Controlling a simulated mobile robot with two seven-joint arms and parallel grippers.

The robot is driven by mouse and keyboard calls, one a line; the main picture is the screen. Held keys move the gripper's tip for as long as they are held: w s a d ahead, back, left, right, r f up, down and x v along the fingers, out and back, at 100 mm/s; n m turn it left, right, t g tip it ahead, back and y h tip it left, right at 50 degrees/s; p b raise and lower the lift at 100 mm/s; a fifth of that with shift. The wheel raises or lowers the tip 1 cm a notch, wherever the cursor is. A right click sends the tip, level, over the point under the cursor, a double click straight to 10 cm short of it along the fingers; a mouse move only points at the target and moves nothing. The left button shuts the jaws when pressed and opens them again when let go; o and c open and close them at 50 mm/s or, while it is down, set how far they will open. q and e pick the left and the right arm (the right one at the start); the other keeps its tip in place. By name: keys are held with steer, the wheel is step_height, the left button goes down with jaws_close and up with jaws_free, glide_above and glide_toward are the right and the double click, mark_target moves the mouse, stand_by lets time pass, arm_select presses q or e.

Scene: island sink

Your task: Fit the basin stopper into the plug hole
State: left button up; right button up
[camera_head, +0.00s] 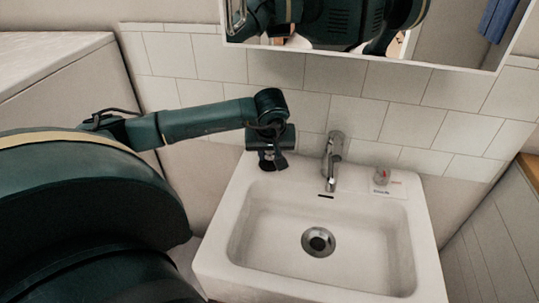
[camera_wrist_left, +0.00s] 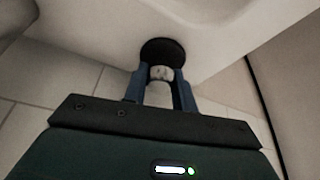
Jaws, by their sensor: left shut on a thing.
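My left gripper (camera_head: 272,163) is over the back left corner of the white sink (camera_head: 215,262), pointing down. In the left wrist view its two fingers (camera_wrist_left: 160,88) are shut on the pale knob of the basin stopper, whose dark round disc (camera_wrist_left: 162,48) lies beyond the fingertips, against or just above the white ceramic; I cannot tell which. In the head view the stopper blends with the dark fingers. The plug hole (camera_head: 318,241), a metal ring with a dark centre, lies in the basin floor, right of and nearer than the gripper. My right gripper is out of view.
A chrome tap (camera_head: 333,158) stands at the sink's back, just right of my left gripper. A small clear item with red (camera_head: 382,176) sits on the back right ledge. A mirror (camera_head: 455,45) hangs above the tiles. The basin is empty.

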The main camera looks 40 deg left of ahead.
arm_select(q)
steer(key=shift+r, duration=0.1)
steer(key=shift+c, duration=0.4)
